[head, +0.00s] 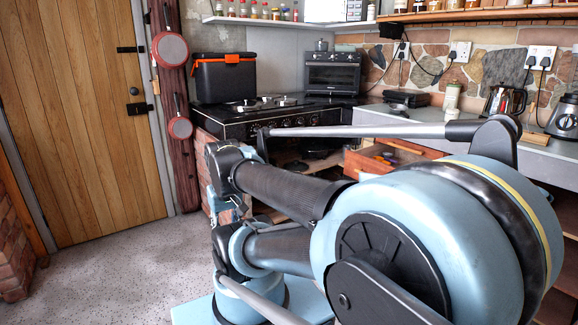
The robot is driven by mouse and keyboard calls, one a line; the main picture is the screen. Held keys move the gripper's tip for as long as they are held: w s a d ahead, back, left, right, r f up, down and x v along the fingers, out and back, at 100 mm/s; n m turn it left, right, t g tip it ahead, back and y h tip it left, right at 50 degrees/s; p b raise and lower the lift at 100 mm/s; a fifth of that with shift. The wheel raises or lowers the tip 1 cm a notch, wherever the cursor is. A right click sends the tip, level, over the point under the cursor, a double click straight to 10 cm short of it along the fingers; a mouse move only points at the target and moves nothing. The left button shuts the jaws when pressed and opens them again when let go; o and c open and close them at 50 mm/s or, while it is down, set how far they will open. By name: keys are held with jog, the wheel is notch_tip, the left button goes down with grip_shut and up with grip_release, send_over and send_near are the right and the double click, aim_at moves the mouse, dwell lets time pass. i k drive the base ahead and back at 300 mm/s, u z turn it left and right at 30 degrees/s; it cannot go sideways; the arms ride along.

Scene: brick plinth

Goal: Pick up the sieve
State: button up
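I cannot make out a sieve in the head view; it may be hidden behind my arm or out of the picture. My own blue and black arm fills the lower right and middle of the view. It blocks much of the floor and the cabinets behind it. I cannot pick out my gripper's fingertips anywhere in the picture.
A black box with orange trim (224,77) stands on the black stove (262,117), beside a toaster oven (333,74). Two red pans hang on a post, the larger one (170,49) above. A kettle (505,101) is on the counter. A drawer (393,151) stands open. Floor at left is clear.

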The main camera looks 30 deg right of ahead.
aim_at(396, 108)
jog(key=z, duration=1.7)
